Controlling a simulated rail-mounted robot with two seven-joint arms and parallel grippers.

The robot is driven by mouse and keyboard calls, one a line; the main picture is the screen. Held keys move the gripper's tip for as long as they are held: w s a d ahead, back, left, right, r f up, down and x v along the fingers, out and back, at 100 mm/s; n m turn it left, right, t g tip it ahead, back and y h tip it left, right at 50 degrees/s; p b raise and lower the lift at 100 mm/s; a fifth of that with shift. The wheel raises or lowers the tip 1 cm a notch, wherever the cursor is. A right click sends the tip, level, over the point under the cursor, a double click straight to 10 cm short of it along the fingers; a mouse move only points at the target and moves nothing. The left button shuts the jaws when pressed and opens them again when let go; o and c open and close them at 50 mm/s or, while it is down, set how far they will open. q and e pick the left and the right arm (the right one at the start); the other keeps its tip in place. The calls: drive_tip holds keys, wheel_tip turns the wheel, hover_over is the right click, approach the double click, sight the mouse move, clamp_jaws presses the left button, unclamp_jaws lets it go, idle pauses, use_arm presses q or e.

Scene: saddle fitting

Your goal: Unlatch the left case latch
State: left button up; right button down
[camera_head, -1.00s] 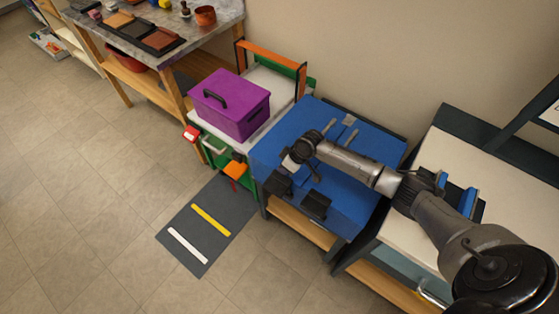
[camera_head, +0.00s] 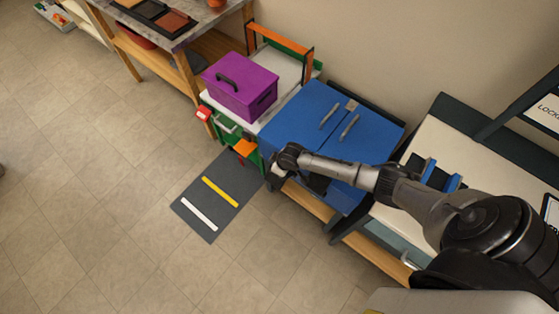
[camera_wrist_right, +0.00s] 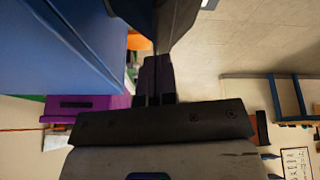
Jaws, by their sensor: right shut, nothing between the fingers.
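The blue case (camera_head: 318,130) sits on a wooden-legged stand, two grey handles on its lid. A black latch (camera_head: 317,184) on its front is partly covered by my right arm; it is the right-hand one. The left latch is hidden behind my right wrist in the head view. My right gripper (camera_head: 274,181) is by the case's front left corner, pointing down. In the right wrist view its shut, empty fingers (camera_wrist_right: 155,76) lie beside the blue case wall (camera_wrist_right: 60,45). A large dark block (camera_wrist_right: 165,18) by the tips may be the left latch; contact is unclear. My left gripper is out of view.
A purple box (camera_head: 240,85) stands left of the case on a green-framed cart with an orange handle (camera_head: 283,38). A dark mat (camera_head: 215,200) with yellow and white strips lies on the floor. A pale-topped bench is at the right. The floor in front is open.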

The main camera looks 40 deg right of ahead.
drive_tip(key=shift+a+f, duration=0.15)
drive_tip(key=shift+a, duration=0.1)
idle(0.4)
drive_tip(key=shift+d+r+p, duration=0.25)
drive_tip(key=shift+r+p, duration=0.2)
drive_tip(key=shift+p, duration=0.05)
drive_tip(key=p+v, duration=0.3)
drive_tip(key=v, duration=0.8)
drive_tip(key=shift+w+a+r, duration=0.2)
drive_tip(key=shift+a+r, duration=0.2)
